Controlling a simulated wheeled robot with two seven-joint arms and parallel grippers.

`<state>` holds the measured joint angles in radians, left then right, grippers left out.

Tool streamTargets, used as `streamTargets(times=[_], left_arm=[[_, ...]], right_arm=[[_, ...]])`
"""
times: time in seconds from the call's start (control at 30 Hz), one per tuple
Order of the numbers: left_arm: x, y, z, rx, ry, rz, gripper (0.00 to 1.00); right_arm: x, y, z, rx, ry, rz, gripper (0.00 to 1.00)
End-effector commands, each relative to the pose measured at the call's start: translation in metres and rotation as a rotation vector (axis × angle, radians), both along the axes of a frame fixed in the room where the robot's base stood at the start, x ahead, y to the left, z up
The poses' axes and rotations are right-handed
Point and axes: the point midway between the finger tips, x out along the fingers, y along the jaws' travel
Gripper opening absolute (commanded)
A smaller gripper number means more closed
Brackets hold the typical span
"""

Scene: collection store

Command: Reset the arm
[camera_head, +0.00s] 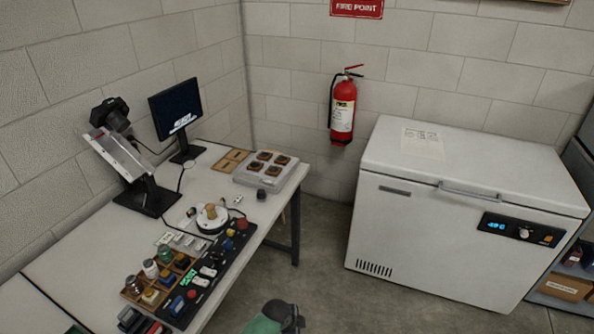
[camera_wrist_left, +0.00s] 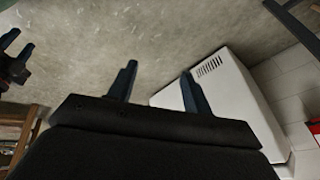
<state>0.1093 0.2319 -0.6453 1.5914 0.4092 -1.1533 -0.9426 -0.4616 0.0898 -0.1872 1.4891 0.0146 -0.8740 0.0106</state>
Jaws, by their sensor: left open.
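My left gripper (camera_wrist_left: 158,78) is open and empty in the left wrist view. Its two dark fingers stand well apart above bare grey floor. My right gripper (camera_wrist_left: 16,52) shows in part at the left edge of that view, its dark fingers apart with nothing seen between them. In the head view a green and dark part of my arm shows at the bottom edge, over the floor right of the workbench. No gripper fingers can be made out there.
The workbench (camera_head: 55,242) along the left wall holds a monitor (camera_head: 176,108), a grey tray (camera_head: 285,184) and a crowded control panel (camera_head: 213,268). A white chest freezer (camera_head: 425,243) stands at right. A fire extinguisher (camera_head: 343,108) hangs between them. Floor between bench and freezer is clear.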

Motion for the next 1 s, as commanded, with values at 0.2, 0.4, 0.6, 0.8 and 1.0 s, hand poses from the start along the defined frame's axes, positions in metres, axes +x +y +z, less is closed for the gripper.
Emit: streamTargets(times=[0.2,0.4,0.6,0.8,1.0], left_arm=[[-0.056,0.039,-0.066,-0.034,0.109,0.336,0.50],[-0.122,0.083,-0.126,-0.043,0.200,0.653,0.50],[-0.206,0.132,-0.180,-0.031,0.278,0.963,0.50],[-0.283,0.174,-0.215,-0.007,0.324,1.209,0.50],[-0.318,0.193,-0.228,0.008,0.338,1.313,0.50]], right_arm=[[0.001,0.009,0.002,0.010,-0.002,-0.005,0.36],[0.002,0.010,0.002,0.012,-0.004,-0.005,0.36],[0.002,0.003,0.002,0.004,-0.003,-0.001,0.36],[0.001,-0.007,0.000,-0.007,-0.002,0.004,0.36],[0.000,-0.005,0.000,-0.005,0.000,0.002,0.36]])
